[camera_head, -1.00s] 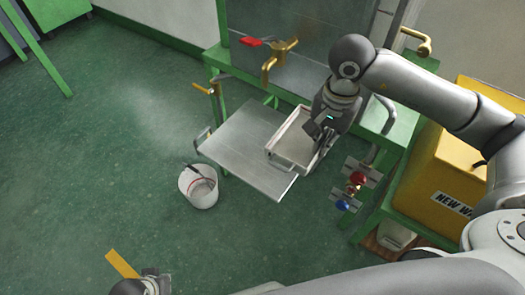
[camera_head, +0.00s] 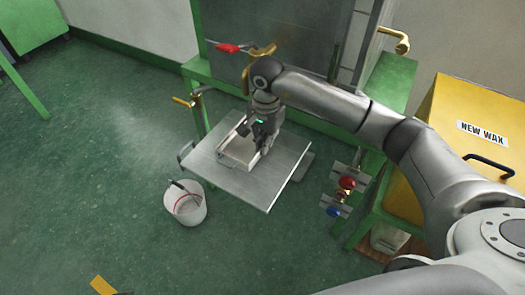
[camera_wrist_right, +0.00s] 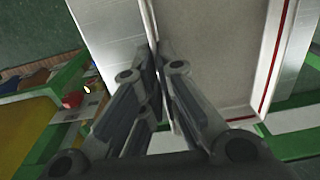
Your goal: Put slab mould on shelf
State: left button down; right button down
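In the right wrist view, the fingers (camera_wrist_right: 157,75) are closed on the mould's side wall, with the mould's pale inside (camera_wrist_right: 210,45) to the right. My left gripper is not in view.
A white bucket (camera_head: 184,207) stands on the floor left of the shelf. A green frame with brass taps (camera_head: 262,50) rises behind. Red and blue valves (camera_head: 346,183) and a yellow wax box (camera_head: 470,130) are right. Floor at left is open.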

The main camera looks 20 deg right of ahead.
jog(key=shift+w+a+f, duration=0.1)
jog(key=shift+w+f, duration=0.05)
jog(key=shift+f, duration=0.05)
notch_tip(320, 180, down, 2)
jog(key=shift+w+a+f+b, duration=0.1)
jog(key=shift+f+b, duration=0.15)
jog(key=shift+b, duration=0.05)
jog(key=shift+f, duration=0.45)
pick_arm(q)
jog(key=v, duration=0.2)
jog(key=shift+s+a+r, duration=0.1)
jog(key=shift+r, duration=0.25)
pick_arm(e)
jog(key=c, duration=2.1)
grip_release()
jog(key=shift+f, duration=0.2)
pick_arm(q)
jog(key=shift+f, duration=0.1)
pick_arm(e)
jog(key=o, duration=0.5)
jog(key=shift+r, duration=0.1)
jog(key=shift+c, duration=0.2)
